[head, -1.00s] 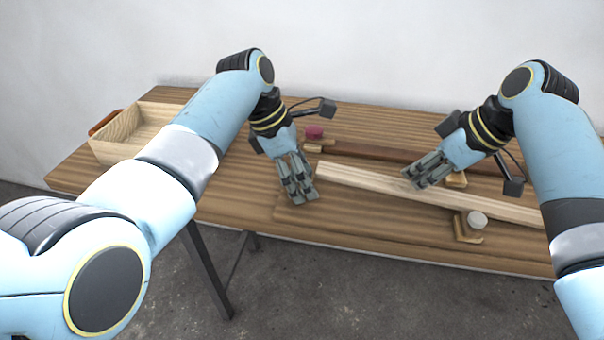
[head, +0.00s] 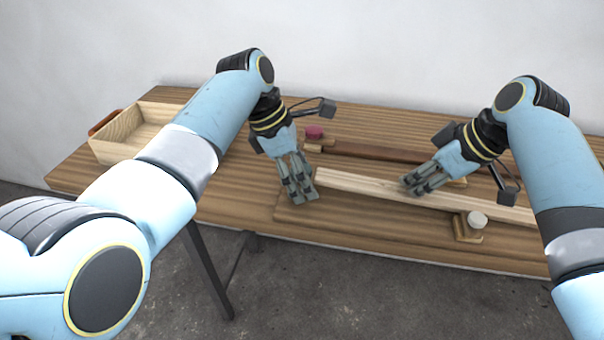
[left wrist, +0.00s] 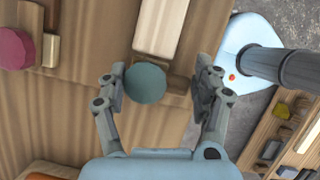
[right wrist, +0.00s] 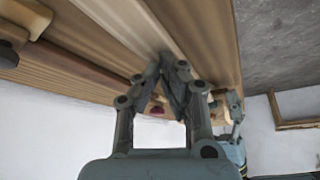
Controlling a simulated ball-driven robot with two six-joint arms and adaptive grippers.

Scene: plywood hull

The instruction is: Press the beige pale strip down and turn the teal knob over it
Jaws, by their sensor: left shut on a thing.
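The beige pale strip (head: 360,186) lies lengthwise along the wooden board on the bench; its near end also shows in the left wrist view (left wrist: 160,28). The teal knob (left wrist: 145,83) sits at that end, seen from above between my left fingers; in the head view those fingers hide it. My left gripper (head: 300,197) points down and is shut on the teal knob. My right gripper (head: 411,188) has its fingertips together at the top of the strip, around its middle. In the right wrist view the fingertips (right wrist: 172,80) meet over the strip, hiding the contact.
A crimson knob (head: 314,132) is behind, near a dark brown strip (head: 380,152). An open wooden box (head: 112,151) stands at the bench's left end. The bench between box and left gripper is clear.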

